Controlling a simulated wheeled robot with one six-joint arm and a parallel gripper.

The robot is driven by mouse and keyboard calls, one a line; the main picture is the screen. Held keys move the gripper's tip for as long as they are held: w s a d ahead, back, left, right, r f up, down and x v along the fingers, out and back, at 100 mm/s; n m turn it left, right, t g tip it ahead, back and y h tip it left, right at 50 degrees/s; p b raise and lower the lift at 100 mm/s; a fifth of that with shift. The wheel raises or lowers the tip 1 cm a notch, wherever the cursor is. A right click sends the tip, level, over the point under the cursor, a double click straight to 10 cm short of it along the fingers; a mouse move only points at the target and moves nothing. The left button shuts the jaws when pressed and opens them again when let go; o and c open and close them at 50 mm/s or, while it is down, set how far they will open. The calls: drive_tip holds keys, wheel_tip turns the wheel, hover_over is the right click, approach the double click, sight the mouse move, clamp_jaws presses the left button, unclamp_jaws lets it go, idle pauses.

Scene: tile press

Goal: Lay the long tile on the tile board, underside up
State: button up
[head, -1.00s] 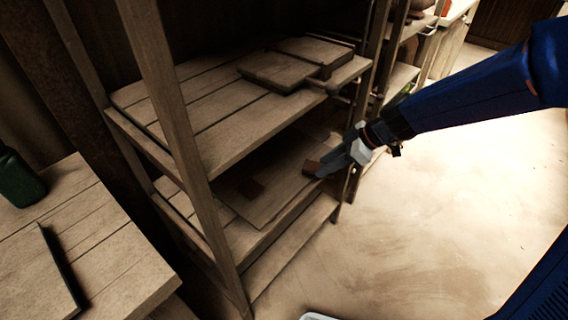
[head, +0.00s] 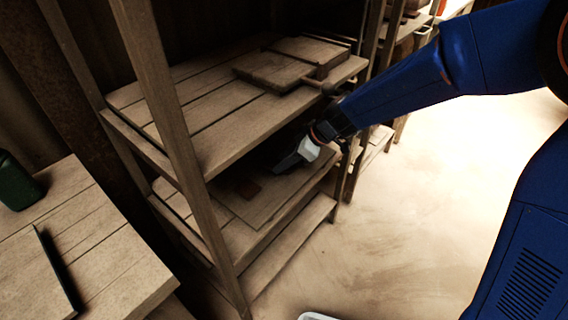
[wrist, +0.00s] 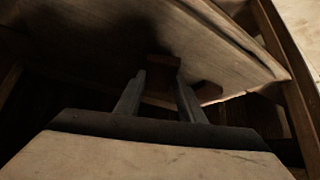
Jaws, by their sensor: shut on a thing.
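My gripper (head: 283,166) reaches in over the lower shelf, just above the tile board (head: 262,208). It is shut on a brown tile; in the wrist view the held tile (wrist: 210,90) shows between and beside the fingers (wrist: 160,98). In the head view my gripper hides this tile, and I cannot tell which face is up or whether it touches the board. A second reddish-brown tile (head: 248,188) lies on the board, left of my gripper. A small dark brown block (wrist: 163,64) against the board in the wrist view looks like that tile.
The upper shelf (head: 200,128) is close above my gripper and carries a wooden press-like block (head: 275,70). A shelf post (head: 165,100) stands at the left front. A wooden table (head: 90,240) with a green container (head: 17,183) is at left. The floor at right is clear.

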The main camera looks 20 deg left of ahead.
drive_tip(key=shift+f, duration=0.6)
drive_tip(key=shift+f, duration=0.1)
drive_tip(key=o, duration=1.2)
drive_tip(key=v, duration=1.2)
